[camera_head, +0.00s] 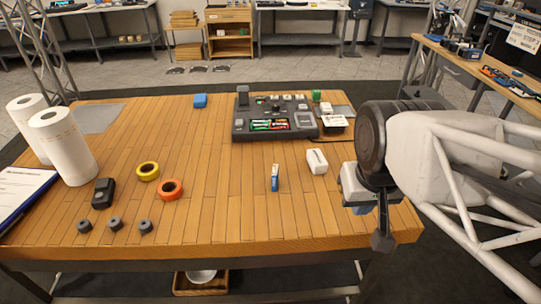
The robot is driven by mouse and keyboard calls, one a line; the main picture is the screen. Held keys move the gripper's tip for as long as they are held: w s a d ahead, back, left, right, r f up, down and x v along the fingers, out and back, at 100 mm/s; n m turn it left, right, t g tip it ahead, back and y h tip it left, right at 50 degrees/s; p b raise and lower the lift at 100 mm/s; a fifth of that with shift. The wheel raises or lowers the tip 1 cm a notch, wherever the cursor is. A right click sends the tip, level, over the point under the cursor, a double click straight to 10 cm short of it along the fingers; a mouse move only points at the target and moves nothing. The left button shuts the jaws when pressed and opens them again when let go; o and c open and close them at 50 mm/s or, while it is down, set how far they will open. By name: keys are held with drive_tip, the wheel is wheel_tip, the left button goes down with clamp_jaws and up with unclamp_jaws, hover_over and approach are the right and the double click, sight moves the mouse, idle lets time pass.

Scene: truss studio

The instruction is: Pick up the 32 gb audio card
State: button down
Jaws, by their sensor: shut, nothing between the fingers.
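I cannot make out any label reading 32 GB, so I cannot tell for certain which thing is the audio card. A small upright blue-and-white item (275,178) stands near the middle of the wooden table (225,215). A dark organizer (245,131) at the back holds small red, green and pale items; they are too small to identify. My gripper (382,242) points down by the table's right front edge, well to the right of the blue-and-white item. Its dark fingers look shut, with nothing seen in them.
A white block (316,161) lies between the blue-and-white item and my arm. Orange tape (171,190), yellow tape (148,171), a black device (103,193) and paper rolls (64,147) are on the left. The front middle is clear.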

drive_tip(key=shift+c, duration=1.6)
unclamp_jaws()
drive_tip(key=m+y, duration=1.4)
drive_tip(key=m, duration=0.6)
approach(275, 178)
drive_tip(key=w+a+f, duration=0.1)
drive_tip(key=w+a, duration=0.1)
drive_tip(key=a+f, duration=0.1)
drive_tip(key=shift+w+a+f, duration=0.35)
drive_tip(key=shift+w+a, duration=0.05)
